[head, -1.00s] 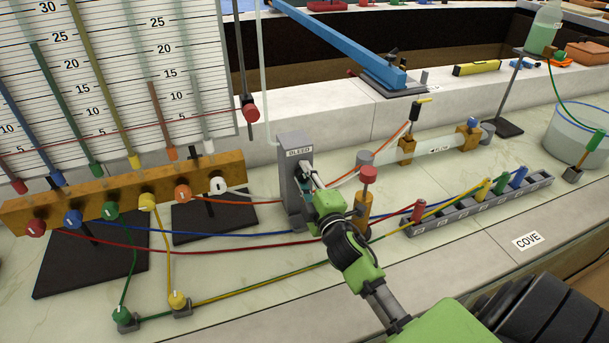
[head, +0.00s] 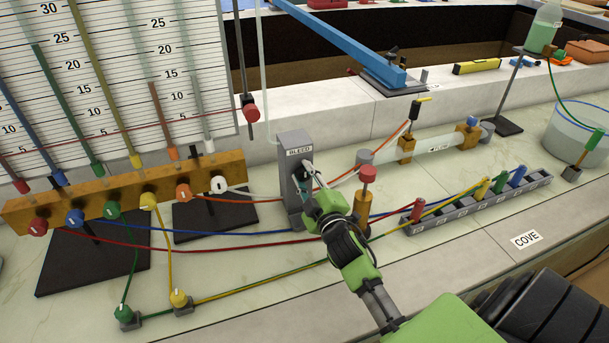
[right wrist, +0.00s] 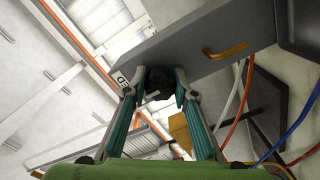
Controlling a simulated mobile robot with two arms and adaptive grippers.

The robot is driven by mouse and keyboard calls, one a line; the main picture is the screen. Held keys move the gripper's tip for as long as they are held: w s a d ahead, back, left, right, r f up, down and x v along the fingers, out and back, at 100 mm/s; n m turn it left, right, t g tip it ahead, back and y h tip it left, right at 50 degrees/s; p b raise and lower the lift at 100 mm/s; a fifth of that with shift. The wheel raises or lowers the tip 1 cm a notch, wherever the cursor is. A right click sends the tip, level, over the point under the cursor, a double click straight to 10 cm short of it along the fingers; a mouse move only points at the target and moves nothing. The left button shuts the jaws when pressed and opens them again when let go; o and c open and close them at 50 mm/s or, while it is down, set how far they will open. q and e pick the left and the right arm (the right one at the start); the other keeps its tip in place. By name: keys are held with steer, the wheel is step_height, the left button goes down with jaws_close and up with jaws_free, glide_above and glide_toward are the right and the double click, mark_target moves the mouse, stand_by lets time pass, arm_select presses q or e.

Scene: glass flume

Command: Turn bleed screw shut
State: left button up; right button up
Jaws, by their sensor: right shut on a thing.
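The grey bleed post (head: 295,185), with a BLEED label near its top, stands on the bench in the middle of the head view. My right gripper (head: 306,173) is at the post's right face, just below the label. In the right wrist view the post (right wrist: 225,35) crosses the top, and my right gripper (right wrist: 160,92) has its two fingers around a dark round knob, the bleed screw (right wrist: 159,83), shut on it. In the head view the screw is hidden by the fingers. My left gripper is not in view.
A brass manifold (head: 125,193) with coloured knobs stands at left before a scale board. A brass stand with a red knob (head: 368,173) is close right of my gripper. Coloured tubes (head: 230,247) run low across the bench. A grey rack (head: 480,204) lies at right.

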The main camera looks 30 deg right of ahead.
steer(key=o, duration=1.1)
steer(key=v, duration=1.2)
steer(key=shift+a, duration=0.1)
